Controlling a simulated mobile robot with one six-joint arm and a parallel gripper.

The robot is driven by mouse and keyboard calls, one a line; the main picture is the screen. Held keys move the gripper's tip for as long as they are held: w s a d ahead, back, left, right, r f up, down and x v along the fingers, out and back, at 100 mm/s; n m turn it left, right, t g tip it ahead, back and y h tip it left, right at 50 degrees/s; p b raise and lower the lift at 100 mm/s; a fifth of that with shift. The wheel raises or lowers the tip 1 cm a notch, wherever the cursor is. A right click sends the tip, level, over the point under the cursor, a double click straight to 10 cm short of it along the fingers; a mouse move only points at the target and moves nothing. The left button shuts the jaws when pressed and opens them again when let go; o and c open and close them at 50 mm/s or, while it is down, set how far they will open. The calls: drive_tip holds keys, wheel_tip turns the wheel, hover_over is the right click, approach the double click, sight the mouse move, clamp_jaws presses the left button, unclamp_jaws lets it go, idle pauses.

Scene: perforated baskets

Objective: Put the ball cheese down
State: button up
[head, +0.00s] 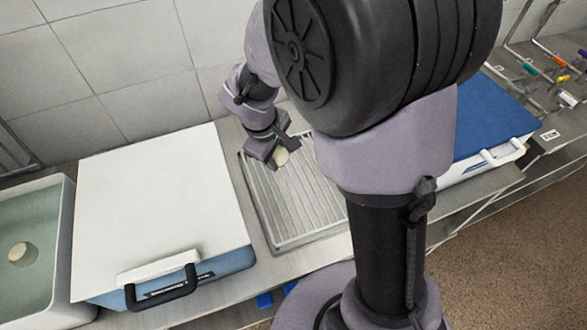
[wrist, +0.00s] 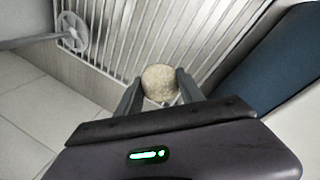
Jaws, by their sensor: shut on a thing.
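The ball cheese (wrist: 159,82) is a small, round, pale beige thing held between the two fingers of my gripper (wrist: 160,90) in the wrist view. In the head view the cheese (head: 281,156) shows beside my gripper (head: 277,150), over the back part of a grey slatted tray (head: 300,212). The slats (wrist: 135,35) also lie beyond the cheese in the wrist view. I cannot tell whether the cheese touches the slats. My arm hides part of the tray's right side.
A white-lidded box (head: 160,195) with a black handle stands left of the tray. Farther left is a pale basin (head: 50,285) with a round thing (head: 22,254) in it. A blue-lidded box (head: 490,115) stands right. A tiled wall (head: 110,60) is behind.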

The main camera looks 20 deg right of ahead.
sight(279, 176)
wheel_tip(279, 176, down, 6)
drive_tip(key=shift+r+b, duration=0.15)
drive_tip(key=shift+b, duration=0.9)
drive_tip(key=o, duration=1.1)
